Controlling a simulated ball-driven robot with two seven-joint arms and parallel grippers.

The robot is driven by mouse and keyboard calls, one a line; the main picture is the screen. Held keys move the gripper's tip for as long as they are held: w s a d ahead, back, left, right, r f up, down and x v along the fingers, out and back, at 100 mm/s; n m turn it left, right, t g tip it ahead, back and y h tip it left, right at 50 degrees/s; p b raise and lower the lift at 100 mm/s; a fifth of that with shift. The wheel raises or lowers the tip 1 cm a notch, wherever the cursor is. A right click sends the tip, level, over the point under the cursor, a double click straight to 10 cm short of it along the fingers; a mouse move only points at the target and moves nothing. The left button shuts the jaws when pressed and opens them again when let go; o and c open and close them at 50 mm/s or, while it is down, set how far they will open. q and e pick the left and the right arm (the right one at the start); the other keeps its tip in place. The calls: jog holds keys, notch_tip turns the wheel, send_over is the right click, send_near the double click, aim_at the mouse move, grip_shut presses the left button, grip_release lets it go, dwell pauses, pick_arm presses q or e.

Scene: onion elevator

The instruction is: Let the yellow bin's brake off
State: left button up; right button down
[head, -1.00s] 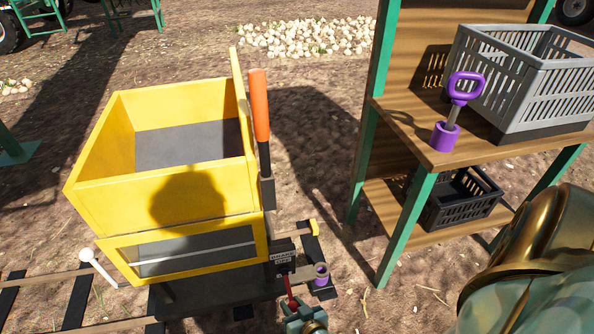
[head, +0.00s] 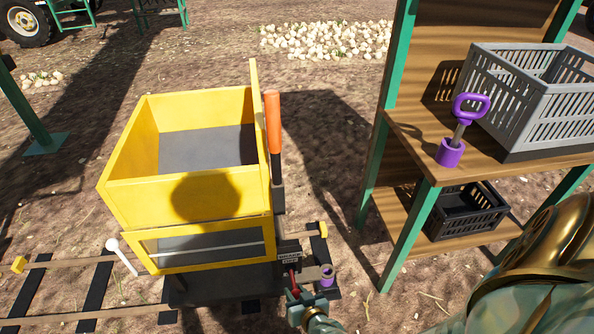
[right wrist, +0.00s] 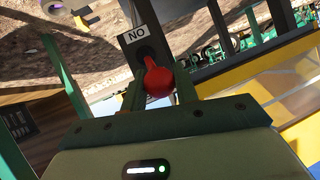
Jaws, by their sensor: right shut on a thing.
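The yellow bin (head: 185,207) stands on a dark cart on rails, left of centre in the head view. On its right side is a small brake sign (head: 289,256) with a red lever (head: 292,275) below it. My right gripper (head: 298,296) is at the lever's lower end. In the right wrist view, the lever's red knob (right wrist: 159,78) is between the fingers of my right gripper (right wrist: 158,92), which is shut on it. A label beside it (right wrist: 134,38) reads like "NO". My left gripper is not in view.
An orange-handled lever (head: 273,122) rises beside the bin. A purple ring (head: 327,275) sits right of the brake. A wooden shelf (head: 405,125) at the right holds a grey crate (head: 540,100), a purple-handled tool (head: 450,150) and a black crate (head: 465,212). A white-knobbed lever (head: 112,246) stands left.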

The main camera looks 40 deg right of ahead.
jog(key=shift+w+d+r, duration=0.1)
jog(key=shift+w+r, duration=0.1)
jog(key=shift+w, duration=0.05)
jog(key=c, duration=1.1)
grip_release()
jog(key=shift+f, duration=0.1)
jog(key=shift+o, duration=0.2)
jog(key=shift+s, duration=0.1)
jog(key=shift+s, duration=0.15)
jog(key=p+v, duration=0.2)
jog(key=v, duration=0.1)
jog(key=p+v, duration=0.1)
jog(key=v, duration=0.1)
jog(key=shift+w+r+p, duration=0.25)
jog(key=shift+r+p, duration=0.15)
jog(key=shift+r, duration=0.05)
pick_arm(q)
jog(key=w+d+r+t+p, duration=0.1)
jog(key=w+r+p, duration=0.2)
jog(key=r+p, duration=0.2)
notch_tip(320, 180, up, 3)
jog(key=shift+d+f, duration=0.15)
pick_arm(e)
jog(key=v, duration=1.1)
jog(key=shift+s+f, duration=0.2)
jog(key=shift+f, duration=0.2)
pick_arm(q)
jog(key=shift+p, duration=0.3)
